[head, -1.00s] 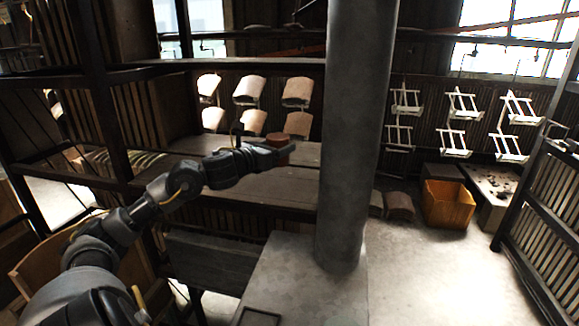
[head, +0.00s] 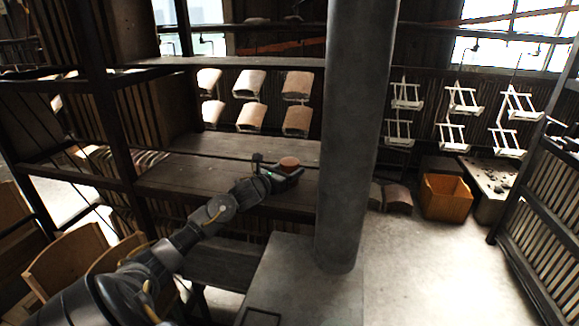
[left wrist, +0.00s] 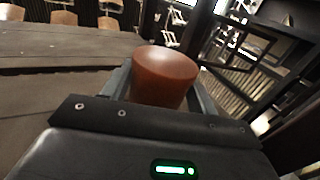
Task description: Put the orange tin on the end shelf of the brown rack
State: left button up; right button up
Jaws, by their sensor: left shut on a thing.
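The orange tin, a short reddish-brown cylinder (head: 289,162), is between the fingers of my left gripper (head: 286,176). In the left wrist view the tin (left wrist: 164,76) stands upright, with a finger on each side, and the gripper (left wrist: 162,92) is shut on it. The brown rack (head: 108,120) has dark posts and wooden shelves. The tin shows over the right part of a rack shelf (head: 190,175), beside the grey column; I cannot tell whether it touches the board. My right gripper is not in view.
A thick grey column (head: 357,130) stands just right of the tin. Tan curved pieces (head: 250,84) hang behind the shelf, and white hangers (head: 462,98) hang farther right. An orange bin (head: 445,197) is on the floor.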

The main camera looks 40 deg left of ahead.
pick_arm(q)
jog(key=shift+f+b, duration=0.15)
jog(key=shift+b, duration=0.15)
jog(key=o, duration=1.2)
jog(key=shift+c, duration=0.2)
jog(key=shift+s, duration=0.2)
jog(key=s+b, duration=0.1)
jog(key=s, duration=0.4)
jog(key=s+b, duration=0.2)
jog(key=s, duration=0.2)
jog(key=shift+s+d, duration=0.2)
jog(key=shift+s, duration=0.2)
jog(key=shift+s+r, duration=0.2)
jog(key=shift+s, duration=0.75)
